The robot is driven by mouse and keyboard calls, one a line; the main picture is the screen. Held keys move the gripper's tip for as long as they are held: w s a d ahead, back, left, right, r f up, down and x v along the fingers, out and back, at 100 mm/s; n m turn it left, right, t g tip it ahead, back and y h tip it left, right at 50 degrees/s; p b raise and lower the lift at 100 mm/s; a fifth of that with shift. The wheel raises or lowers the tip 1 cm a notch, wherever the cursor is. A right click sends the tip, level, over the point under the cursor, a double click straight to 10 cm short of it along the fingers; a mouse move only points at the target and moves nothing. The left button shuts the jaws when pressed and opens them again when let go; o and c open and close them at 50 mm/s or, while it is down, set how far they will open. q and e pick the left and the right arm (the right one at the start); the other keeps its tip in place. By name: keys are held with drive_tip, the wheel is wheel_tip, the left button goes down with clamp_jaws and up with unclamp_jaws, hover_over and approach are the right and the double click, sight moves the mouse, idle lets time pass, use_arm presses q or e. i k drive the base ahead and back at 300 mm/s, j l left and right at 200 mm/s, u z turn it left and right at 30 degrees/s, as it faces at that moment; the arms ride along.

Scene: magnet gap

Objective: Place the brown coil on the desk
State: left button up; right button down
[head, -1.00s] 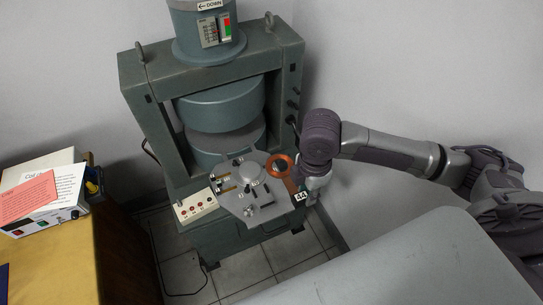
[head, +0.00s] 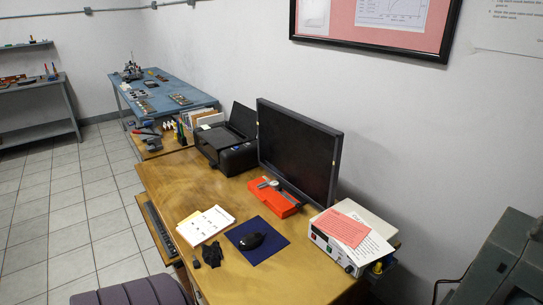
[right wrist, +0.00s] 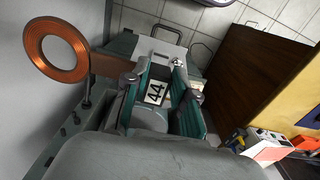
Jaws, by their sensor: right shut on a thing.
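The brown coil (right wrist: 57,52) is a copper-coloured ring on a flat brown handle with a white "44" label. In the right wrist view it sticks out to the left. My right gripper (right wrist: 160,90) is shut on its handle near the label. The desk (head: 185,188) has a yellow-brown wooden top in the middle of the head view. Its brown side (right wrist: 245,65) appears to show at the right of the right wrist view, apart from the coil. My left gripper is in neither view now.
The desk holds a monitor (head: 297,152), printer (head: 228,145), orange box (head: 274,199), mouse on a blue pad (head: 270,242), papers (head: 205,226), a black item (head: 212,254) and a white instrument (head: 333,246). Bare wood shows left and front. A green-grey machine (head: 500,262) stands right.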

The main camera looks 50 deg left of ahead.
sight(284, 283)
drive_tip(key=u, duration=0.45)
drive_tip(key=i+u, duration=0.1)
drive_tip(key=u, duration=0.85)
drive_tip(key=i+l+u, duration=0.1)
drive_tip(key=u, duration=0.35)
drive_tip(key=l+u, duration=0.1)
drive_tip(key=u, duration=0.35)
